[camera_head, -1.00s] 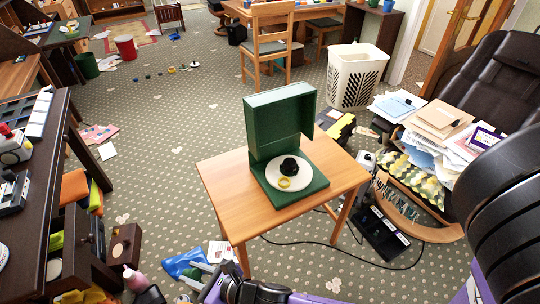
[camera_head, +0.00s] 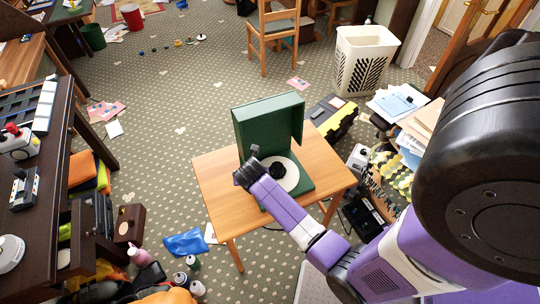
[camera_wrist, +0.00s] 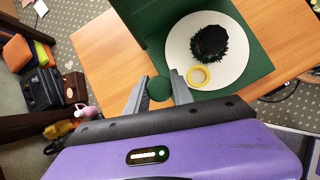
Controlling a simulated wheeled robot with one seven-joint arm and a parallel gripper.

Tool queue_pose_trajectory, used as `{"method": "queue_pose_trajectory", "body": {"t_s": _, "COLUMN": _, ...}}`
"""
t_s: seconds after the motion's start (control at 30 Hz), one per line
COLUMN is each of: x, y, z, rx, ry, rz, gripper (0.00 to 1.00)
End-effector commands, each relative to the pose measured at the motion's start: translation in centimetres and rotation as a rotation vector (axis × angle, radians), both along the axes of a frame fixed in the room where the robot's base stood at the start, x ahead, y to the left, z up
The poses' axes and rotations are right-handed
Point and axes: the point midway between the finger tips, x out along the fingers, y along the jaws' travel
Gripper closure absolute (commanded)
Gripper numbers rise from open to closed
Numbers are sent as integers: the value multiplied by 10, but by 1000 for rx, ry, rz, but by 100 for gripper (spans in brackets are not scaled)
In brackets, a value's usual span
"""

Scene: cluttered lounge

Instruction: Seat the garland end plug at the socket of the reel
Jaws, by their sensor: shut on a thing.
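My gripper (camera_wrist: 158,77) is shut on a dark green rounded piece (camera_wrist: 158,89), which looks like the garland end plug. It is held between the two grey fingers at the near edge of the open green case (camera_wrist: 255,62). The reel is a white disc (camera_wrist: 182,55) lying in the case, with a dark bristly garland (camera_wrist: 210,42) heaped on it. A yellow ring (camera_wrist: 198,84), possibly the socket, is at the disc's near rim, right of my fingers and apart from the held piece. In the head view my wrist hides the fingers and the ring.
The case stands on a small wooden table (camera_head: 218,184) with its lid (camera_head: 268,120) upright at the back. Bare tabletop shows on both sides. A dark cabinet with open drawers (camera_head: 75,235) is at the left. A white basket (camera_head: 362,58) and piled papers (camera_head: 398,100) are at the right.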

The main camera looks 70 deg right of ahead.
Motion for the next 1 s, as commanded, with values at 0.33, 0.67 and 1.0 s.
{"method": "queue_pose_trajectory", "body": {"t_s": 0.33, "x": -58, "y": -44, "z": 28, "rx": 143, "ry": 49, "rz": -261, "gripper": 100}}
{"method": "queue_pose_trajectory", "body": {"t_s": 0.67, "x": -60, "y": -44, "z": 26, "rx": 147, "ry": 51, "rz": -266, "gripper": 100}}
{"method": "queue_pose_trajectory", "body": {"t_s": 1.0, "x": -60, "y": -43, "z": 29, "rx": 149, "ry": 50, "rz": -264, "gripper": 100}}
